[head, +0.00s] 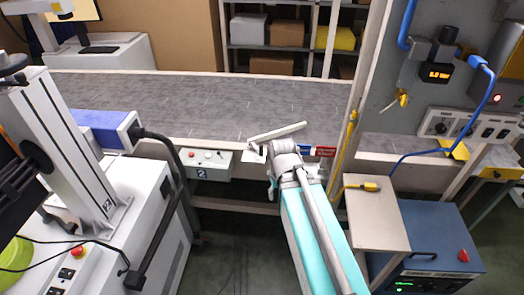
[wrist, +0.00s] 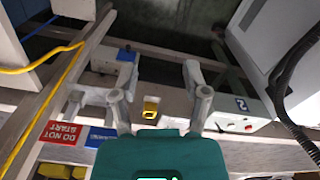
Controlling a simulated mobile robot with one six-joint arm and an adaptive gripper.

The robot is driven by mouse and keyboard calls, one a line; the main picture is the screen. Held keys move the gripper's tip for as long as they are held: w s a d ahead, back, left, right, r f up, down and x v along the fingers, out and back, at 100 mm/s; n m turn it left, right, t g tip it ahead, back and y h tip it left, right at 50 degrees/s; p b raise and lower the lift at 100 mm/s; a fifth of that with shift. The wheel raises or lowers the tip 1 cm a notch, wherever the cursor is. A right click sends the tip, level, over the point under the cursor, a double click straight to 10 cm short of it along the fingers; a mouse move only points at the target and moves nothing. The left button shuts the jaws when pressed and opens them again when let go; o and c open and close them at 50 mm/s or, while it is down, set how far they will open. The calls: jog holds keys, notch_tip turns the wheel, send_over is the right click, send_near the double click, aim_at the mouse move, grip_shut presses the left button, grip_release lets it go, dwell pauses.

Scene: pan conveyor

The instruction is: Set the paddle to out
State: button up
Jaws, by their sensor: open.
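A pale flat bar (head: 277,131) lies slanted over the near edge of the conveyor, just beyond my wrist. It looks like the paddle, but its setting cannot be read. My gripper (wrist: 158,60) is open and empty in the wrist view, its fingers spread over the conveyor's front frame. A small yellow piece in a dark surround (wrist: 150,109) shows between the finger bases; I cannot tell whether it belongs to the paddle. In the head view, my wrist hides most of the gripper.
A control box with buttons (head: 207,161) is on the conveyor front, left of my wrist; it also shows in the wrist view (wrist: 240,118). A red "DO NOT START" tag (wrist: 61,132) hangs on the other side. A post (head: 358,95) and blue cabinet (head: 430,245) stand to the right.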

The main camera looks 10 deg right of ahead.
jog(key=shift+w, duration=0.15)
notch_tip(320, 180, up, 7)
jog(key=n+p, duration=0.5)
jog(key=p, duration=0.2)
send_over(261, 154)
jog(key=w, duration=0.1)
jog(key=shift+d+f, duration=0.1)
jog(key=shift+f, duration=0.1)
jog(key=shift+f+b, duration=0.25)
jog(key=shift+b, duration=0.15)
notch_tip(261, 154, down, 13)
jog(key=b, duration=1.3)
jog(key=shift+f, duration=0.2)
jog(key=shift+s, duration=0.1)
grip_shut()
